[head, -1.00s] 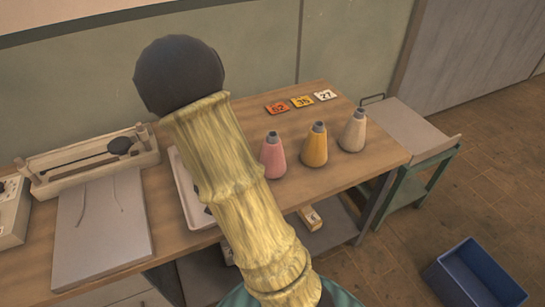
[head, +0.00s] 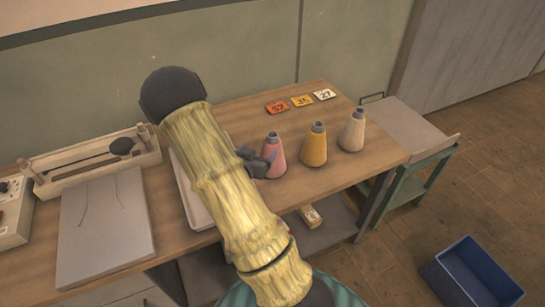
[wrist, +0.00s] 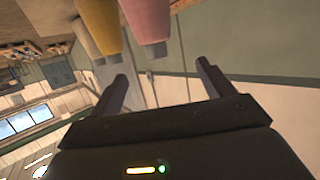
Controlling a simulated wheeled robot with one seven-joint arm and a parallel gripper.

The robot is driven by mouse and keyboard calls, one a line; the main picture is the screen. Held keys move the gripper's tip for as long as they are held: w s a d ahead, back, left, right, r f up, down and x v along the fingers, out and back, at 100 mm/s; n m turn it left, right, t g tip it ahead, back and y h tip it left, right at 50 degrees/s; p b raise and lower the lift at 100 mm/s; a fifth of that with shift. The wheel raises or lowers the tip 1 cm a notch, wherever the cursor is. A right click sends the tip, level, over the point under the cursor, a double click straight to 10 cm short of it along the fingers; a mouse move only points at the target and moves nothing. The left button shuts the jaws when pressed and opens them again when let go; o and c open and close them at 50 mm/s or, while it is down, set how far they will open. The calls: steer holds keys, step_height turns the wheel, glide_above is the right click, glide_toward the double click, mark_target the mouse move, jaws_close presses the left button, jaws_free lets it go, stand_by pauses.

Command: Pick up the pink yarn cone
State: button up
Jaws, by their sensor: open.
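The pink yarn cone (head: 274,160) stands upright on the wooden table, leftmost of three cones in a row. My gripper (head: 259,158) is at its left side in the head view, with the dark fingers overlapping the cone's left edge. In the wrist view the pink cone (wrist: 147,20) hangs from the top of the tilted picture, its grey tip between the lines of the two spread fingers. My gripper (wrist: 161,71) is open and empty there. I cannot tell whether a finger touches the cone.
A yellow cone (head: 314,147) stands close right of the pink one, and a cream cone (head: 352,132) beyond it. Number cards (head: 301,101) lie behind them. A white tray (head: 193,205) is partly hidden by my arm. A blue bin (head: 472,275) stands on the floor.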

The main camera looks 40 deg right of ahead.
mark_target(269, 140)
steer(key=p+x, duration=0.2)
steer(key=x, duration=0.6)
steer(key=shift+w+d+f+p, duration=0.1)
steer(key=shift+d+f+p, duration=0.05)
steer(key=shift+d+p, duration=0.2)
steer(key=shift+d+p, duration=0.3)
steer(key=p+x, duration=0.1)
steer(key=x, duration=0.1)
steer(key=p+x, duration=0.1)
steer(key=x, duration=0.1)
steer(key=shift+d+f, duration=0.3)
steer(key=shift+d, duration=0.05)
steer(key=c, duration=1.7)
